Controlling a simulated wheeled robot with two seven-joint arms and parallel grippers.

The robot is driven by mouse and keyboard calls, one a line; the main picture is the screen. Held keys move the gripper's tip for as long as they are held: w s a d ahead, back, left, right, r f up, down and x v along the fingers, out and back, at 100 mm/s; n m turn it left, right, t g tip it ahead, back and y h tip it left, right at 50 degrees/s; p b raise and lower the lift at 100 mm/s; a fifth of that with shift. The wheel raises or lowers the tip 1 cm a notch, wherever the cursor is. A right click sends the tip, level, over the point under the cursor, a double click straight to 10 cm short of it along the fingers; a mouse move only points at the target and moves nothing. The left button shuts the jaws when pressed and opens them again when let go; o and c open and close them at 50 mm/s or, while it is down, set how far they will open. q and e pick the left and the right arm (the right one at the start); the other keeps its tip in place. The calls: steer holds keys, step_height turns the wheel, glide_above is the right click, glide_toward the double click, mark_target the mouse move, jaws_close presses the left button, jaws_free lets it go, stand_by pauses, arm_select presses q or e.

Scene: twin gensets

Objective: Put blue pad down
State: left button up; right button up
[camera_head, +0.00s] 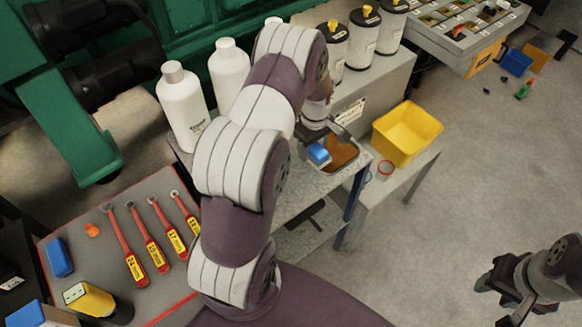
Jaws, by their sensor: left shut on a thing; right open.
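The blue pad (318,154) is a small blue block at the end of my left arm in the head view. My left gripper (326,138) is shut on it, and its fingers are partly hidden by my own wrist. The pad is at the left side of a shallow tray with brown contents (342,153) on the grey bench. I cannot tell whether the pad touches the tray. My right gripper (508,287) is open and empty over the floor at the lower right.
White bottles (184,106) and black-topped canisters (362,38) stand behind. A grey mat (103,262) at the lower left holds several red-yellow tools and another blue block (58,257).

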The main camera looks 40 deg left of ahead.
arm_select(q)
steer(key=s+a+f, duration=0.1)
steer(key=s, duration=0.1)
steer(key=s+f+p, duration=0.1)
steer(key=s, duration=0.1)
steer(key=s+a+f, duration=0.1)
steer(key=s, duration=0.1)
steer(key=shift+s+a+f+p, duration=0.1)
steer(key=shift+s+a+p, duration=0.05)
steer(key=shift+a+p, duration=0.15)
steer(key=f, duration=0.2)
steer(key=f+p, duration=0.1)
steer(key=f, duration=0.1)
steer(key=shift+s+a+f, duration=0.15)
steer(key=shift+s+f, duration=0.05)
steer(key=shift+f, duration=0.25)
arm_select(e)
step_height(320, 180, up, 3)
steer(key=shift+s+r, duration=0.15)
steer(key=shift+r, duration=0.05)
